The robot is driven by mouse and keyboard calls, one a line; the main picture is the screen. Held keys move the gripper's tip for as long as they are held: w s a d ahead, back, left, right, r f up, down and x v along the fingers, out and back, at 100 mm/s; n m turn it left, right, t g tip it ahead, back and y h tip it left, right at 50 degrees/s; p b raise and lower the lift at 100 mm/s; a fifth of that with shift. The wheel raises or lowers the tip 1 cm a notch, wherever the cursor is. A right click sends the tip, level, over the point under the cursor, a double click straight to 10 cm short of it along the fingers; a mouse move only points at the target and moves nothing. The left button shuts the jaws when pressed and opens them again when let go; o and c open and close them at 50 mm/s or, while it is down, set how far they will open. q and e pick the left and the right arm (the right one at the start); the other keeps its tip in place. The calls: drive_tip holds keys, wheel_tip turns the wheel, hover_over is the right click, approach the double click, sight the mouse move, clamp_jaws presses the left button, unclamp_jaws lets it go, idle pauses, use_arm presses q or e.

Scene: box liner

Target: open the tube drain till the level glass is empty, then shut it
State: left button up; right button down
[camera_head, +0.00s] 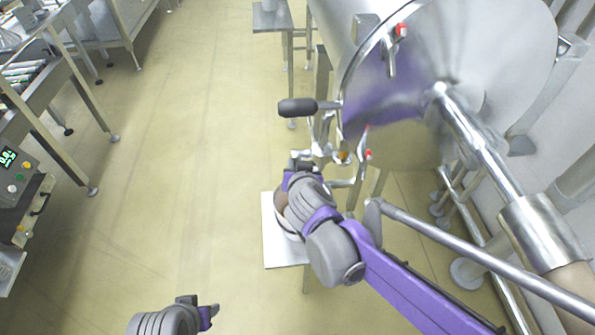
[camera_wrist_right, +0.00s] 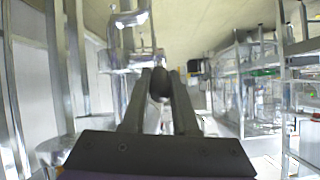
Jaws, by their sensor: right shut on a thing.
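My right gripper (camera_head: 301,162) reaches in among small steel fittings below the front of the large steel vessel (camera_head: 480,50). In the right wrist view my right gripper (camera_wrist_right: 160,82) has both fingers closed around a small dark knob (camera_wrist_right: 160,92), with a bright steel fitting (camera_wrist_right: 132,52) just beyond. Two red-tipped valves, an upper one (camera_head: 401,30) and a lower one (camera_head: 368,154), sit on the vessel front. I cannot make out a level in the glass. My left gripper (camera_head: 208,311) is away at the bottom edge; its jaw gap is unclear.
A white stand (camera_head: 270,240) is under my right arm, bearing a pale container (camera_head: 288,232) mostly hidden by it. A black-gripped lever (camera_head: 297,107) sticks out left of the vessel. A conveyor frame (camera_head: 75,75) is at the left. The floor between is clear.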

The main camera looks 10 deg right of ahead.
drive_tip(key=shift+w+r+g+b, duration=0.2)
drive_tip(key=shift+r+g+b, duration=0.15)
drive_tip(key=shift+g, duration=0.15)
drive_tip(key=c, duration=0.7)
unclamp_jaws()
drive_tip(key=p+v, duration=0.2)
drive_tip(key=v, duration=0.8)
drive_tip(key=shift+s+r+p, duration=0.3)
